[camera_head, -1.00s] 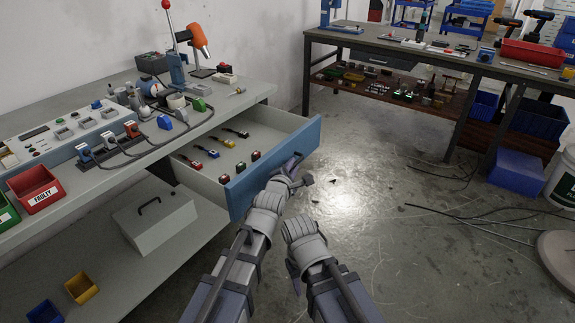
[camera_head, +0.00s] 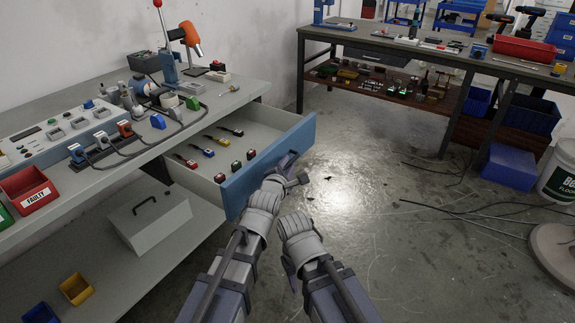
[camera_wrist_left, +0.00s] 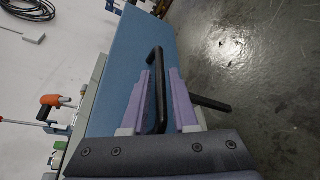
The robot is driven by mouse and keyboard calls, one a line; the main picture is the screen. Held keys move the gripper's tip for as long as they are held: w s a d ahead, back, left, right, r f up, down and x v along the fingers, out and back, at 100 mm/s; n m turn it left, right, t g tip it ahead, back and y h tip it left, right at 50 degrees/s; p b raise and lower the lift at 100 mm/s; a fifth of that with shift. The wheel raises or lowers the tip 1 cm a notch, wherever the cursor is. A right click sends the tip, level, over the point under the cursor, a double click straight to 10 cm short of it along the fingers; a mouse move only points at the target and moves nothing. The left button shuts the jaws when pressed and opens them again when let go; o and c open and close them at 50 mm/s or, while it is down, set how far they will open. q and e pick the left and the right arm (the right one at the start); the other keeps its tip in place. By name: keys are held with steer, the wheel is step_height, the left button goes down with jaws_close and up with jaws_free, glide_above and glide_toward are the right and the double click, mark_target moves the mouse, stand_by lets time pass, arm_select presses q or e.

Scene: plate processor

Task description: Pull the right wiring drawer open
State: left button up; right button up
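The right wiring drawer (camera_head: 268,164) has a blue front and stands pulled out from the grey bench at the left. Several small coloured connectors (camera_head: 208,152) lie inside it. Its black bar handle (camera_wrist_left: 161,90) shows in the left wrist view. My left gripper (camera_head: 290,168) is at the drawer front. In the left wrist view its two purple fingers (camera_wrist_left: 159,104) stand apart on either side of the handle bar, with narrow gaps beside it. My right gripper (camera_head: 290,272) hangs low beside the left arm, clear of the drawer; its fingers are mostly hidden.
The bench top (camera_head: 225,100) holds a lever press, an orange tool and plugs with cables. A red bin (camera_head: 28,190) stands at its left. A grey box (camera_head: 150,220) sits on the shelf below. Open floor (camera_head: 380,190) lies right of the drawer; cables lie farther right.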

arm_select(q)
steer(key=p+v, duration=0.1)
steer(key=v, duration=0.6)
steer(key=shift+a, duration=0.1)
